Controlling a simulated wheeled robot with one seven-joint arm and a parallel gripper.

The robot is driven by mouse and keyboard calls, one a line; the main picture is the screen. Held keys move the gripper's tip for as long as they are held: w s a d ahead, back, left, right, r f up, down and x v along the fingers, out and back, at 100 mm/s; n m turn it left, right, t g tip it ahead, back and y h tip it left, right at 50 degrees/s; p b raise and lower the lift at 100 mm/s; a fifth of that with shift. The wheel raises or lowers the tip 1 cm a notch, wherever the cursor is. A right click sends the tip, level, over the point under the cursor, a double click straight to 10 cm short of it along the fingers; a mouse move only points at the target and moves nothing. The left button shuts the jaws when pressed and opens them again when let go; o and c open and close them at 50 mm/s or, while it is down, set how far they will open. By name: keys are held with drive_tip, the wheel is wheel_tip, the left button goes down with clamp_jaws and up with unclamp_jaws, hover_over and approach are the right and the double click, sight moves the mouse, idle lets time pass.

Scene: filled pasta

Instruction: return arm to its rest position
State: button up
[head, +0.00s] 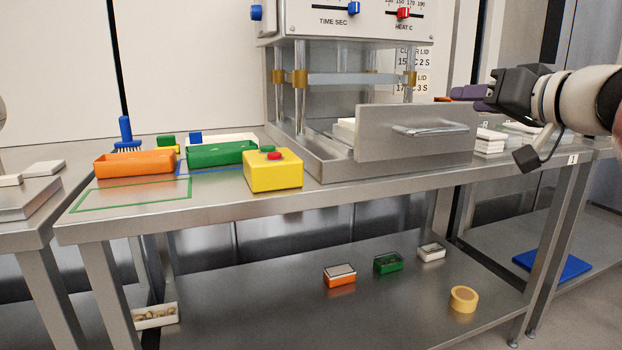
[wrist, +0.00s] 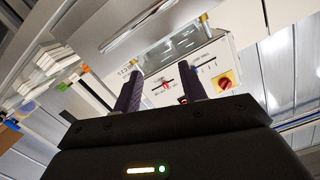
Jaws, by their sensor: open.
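My gripper (head: 462,93) is at the upper right of the head view, raised above the right part of the steel table (head: 340,192). Its purple fingers point left. In the wrist view my gripper (wrist: 162,94) shows two purple fingers set apart with nothing between them. Beyond the fingers is the sealing machine's panel (wrist: 185,72) with a red and yellow knob. My gripper touches nothing that I can see.
The sealing machine (head: 345,75) stands at the back, with its steel drawer front (head: 415,133) facing forward. Orange (head: 134,164) and green (head: 222,154) trays and a yellow button box (head: 273,175) are on the left. Small containers, including a tan roll (head: 463,299), lie on the lower shelf.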

drive_tip(key=s+a+f+m+g+h, duration=0.1)
drive_tip(key=s+a+f+g, duration=0.3)
drive_tip(key=f, duration=0.6)
drive_tip(key=s+a+f+g+h, duration=0.1)
drive_tip(key=s+a+f+g, duration=0.2)
drive_tip(key=s+a+f, duration=0.55)
drive_tip(key=s+d+f+g+h, duration=0.1)
drive_tip(key=s+f, duration=0.3)
drive_tip(key=f, duration=0.5)
drive_tip(key=s+d+f+g+h+p, duration=0.1)
drive_tip(key=s+f+g+h, duration=0.1)
drive_tip(key=s+f, duration=0.3)
wheel_tip(320, 180, down, 4)
drive_tip(key=shift+s+r+n+h, duration=0.1)
drive_tip(key=shift+s+n+h, duration=0.2)
drive_tip(key=shift+h, duration=0.2)
